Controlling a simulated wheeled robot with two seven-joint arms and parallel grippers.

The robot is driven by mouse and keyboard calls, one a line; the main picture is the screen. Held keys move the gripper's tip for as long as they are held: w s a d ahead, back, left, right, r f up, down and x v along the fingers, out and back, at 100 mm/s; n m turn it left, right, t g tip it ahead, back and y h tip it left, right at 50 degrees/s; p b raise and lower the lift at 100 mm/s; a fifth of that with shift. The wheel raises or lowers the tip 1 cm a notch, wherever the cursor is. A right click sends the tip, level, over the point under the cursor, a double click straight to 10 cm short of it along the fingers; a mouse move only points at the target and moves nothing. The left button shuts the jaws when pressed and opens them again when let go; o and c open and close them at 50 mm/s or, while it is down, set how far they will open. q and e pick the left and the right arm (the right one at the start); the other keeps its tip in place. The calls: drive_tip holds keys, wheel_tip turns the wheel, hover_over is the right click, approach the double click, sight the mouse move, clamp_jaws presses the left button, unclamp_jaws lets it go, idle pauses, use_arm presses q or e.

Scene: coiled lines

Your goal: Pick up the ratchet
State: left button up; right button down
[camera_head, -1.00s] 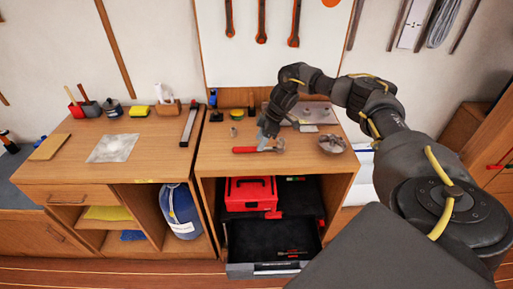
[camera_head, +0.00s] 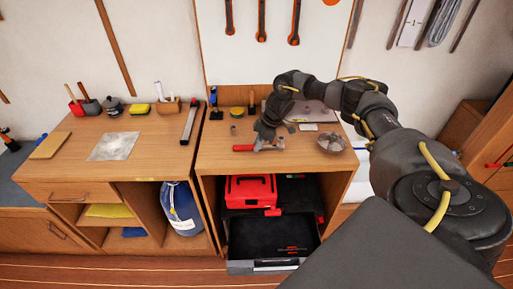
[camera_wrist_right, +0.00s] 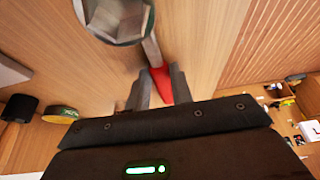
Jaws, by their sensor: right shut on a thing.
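The ratchet has a red handle (camera_head: 243,148) and a shiny metal head (camera_head: 279,143). In the head view it lies across the front of the right-hand worktop. My right gripper (camera_head: 262,139) reaches down over its middle and covers part of it. My right gripper (camera_wrist_right: 158,82) is shut on the ratchet there. I cannot tell whether the ratchet is clear of the wood. My left gripper is not in view.
A metal bowl (camera_head: 331,143) stands right of the ratchet, and small items stand behind it. A spirit level (camera_head: 189,123) lies on the left worktop. Below, an open drawer (camera_head: 271,266) sticks out under a red toolbox (camera_head: 250,190).

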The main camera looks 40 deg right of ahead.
drive_tip(key=shift+r, duration=0.15)
drive_tip(key=shift+r+b, duration=0.55)
drive_tip(key=shift+r, duration=0.05)
drive_tip(key=s+a+r+b, duration=0.3)
drive_tip(key=s+a+r, duration=0.1)
drive_tip(key=s+r, duration=0.7)
drive_tip(key=shift+s+r, duration=0.25)
drive_tip(key=shift+s, duration=0.95)
